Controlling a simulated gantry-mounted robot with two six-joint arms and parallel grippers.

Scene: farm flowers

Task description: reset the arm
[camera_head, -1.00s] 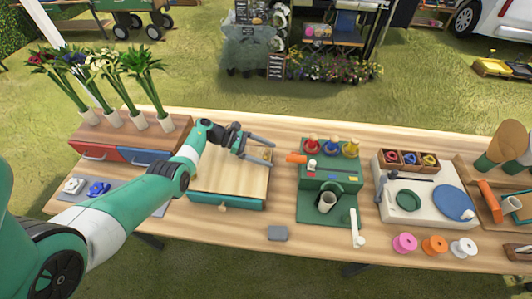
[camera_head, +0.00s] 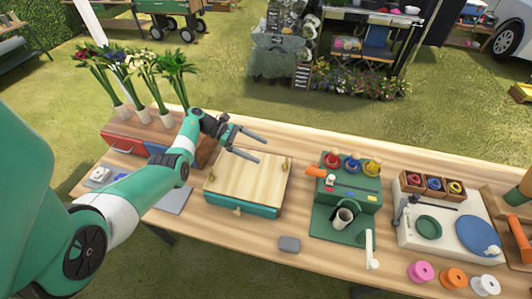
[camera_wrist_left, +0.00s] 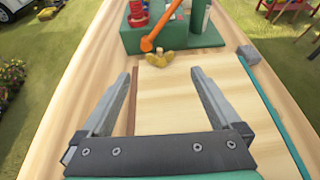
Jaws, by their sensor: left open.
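My left arm (camera_head: 120,208) comes in from the left of the head view, green and white. My left gripper (camera_head: 250,145) is open and empty, raised above the back edge of the wooden box (camera_head: 240,185) with a green front. In the left wrist view the two fingers of the left gripper (camera_wrist_left: 165,105) are spread apart over the pale wooden lid (camera_wrist_left: 190,90), with nothing between them. My right gripper is not in view.
Flower bunches in white vases (camera_head: 166,120) stand on a drawer unit (camera_head: 125,147) behind the arm. A green station (camera_head: 347,190) with colored knobs stands right of the box. A white board (camera_head: 440,235), spools (camera_head: 453,277) and a grey block (camera_head: 289,243) are further right and in front.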

